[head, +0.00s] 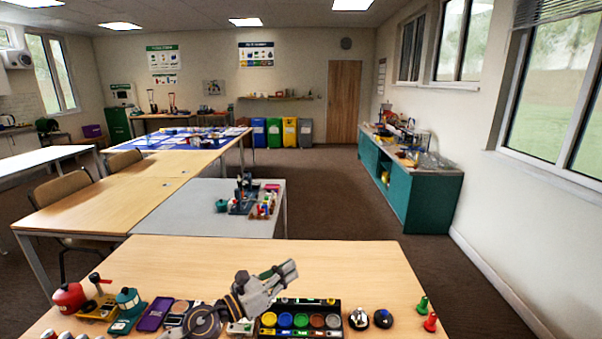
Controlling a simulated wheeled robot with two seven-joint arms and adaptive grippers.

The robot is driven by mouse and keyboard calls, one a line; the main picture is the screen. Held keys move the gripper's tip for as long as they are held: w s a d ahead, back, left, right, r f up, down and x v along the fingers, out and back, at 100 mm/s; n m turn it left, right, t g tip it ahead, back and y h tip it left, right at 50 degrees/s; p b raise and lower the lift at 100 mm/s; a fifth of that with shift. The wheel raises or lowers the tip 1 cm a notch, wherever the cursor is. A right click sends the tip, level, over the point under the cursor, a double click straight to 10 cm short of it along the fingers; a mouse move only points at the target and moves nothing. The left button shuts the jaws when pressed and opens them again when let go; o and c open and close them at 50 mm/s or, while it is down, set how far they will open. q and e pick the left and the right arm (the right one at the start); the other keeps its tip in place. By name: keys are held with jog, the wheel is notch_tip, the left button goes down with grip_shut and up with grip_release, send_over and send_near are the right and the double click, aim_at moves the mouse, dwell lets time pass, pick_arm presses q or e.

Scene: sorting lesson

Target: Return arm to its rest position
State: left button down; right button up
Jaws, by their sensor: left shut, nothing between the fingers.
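My left gripper (279,274) is over the near wooden table (330,257), roughly above the back of a black tray. It is shut and empty, with its fingers pointing up and to the right. My left arm comes in from the bottom edge and hides part of the items beneath it. My right gripper is out of view.
The black tray (342,309) holds several coloured round pots. Left of it are a red container (69,297), a teal item (129,301) and a purple device (155,314). Two dark round items and red and green cones (430,322) stand right. The table's back half is clear.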

pick_arm(q)
jog(key=a+r+n+t+y, duration=0.2)
jog(key=a+n+t+y, duration=0.55)
jog(key=n, duration=0.95)
jog(key=s+a+f+n+g+y, duration=0.35)
jog(key=a+f+n+y, duration=0.5)
jog(key=n, duration=0.45)
jog(key=s+a+f+n+g+h, duration=0.1)
jog(key=s+f+n+g, duration=0.6)
jog(key=s, duration=0.4)
jog(key=s+a+f+n+g, duration=0.2)
jog(key=s+f+n+g, duration=0.25)
jog(key=s+f, duration=0.55)
jog(key=s+a+f+g, duration=0.1)
jog(key=s+f, duration=0.1)
jog(key=f, duration=1.4)
jog(key=s+a+f+g, duration=0.1)
jog(key=f, duration=1.5)
jog(key=s+a+f, duration=0.4)
jog(key=s+f, duration=0.5)
jog(key=s, duration=0.1)
jog(key=s+a+f+g, duration=0.1)
jog(key=s+a+f, duration=0.3)
jog(key=s+f, duration=0.6)
jog(key=shift+s+f+m+y, duration=0.25)
jog(key=shift+s+m+y, duration=0.2)
jog(key=shift+s, duration=0.1)
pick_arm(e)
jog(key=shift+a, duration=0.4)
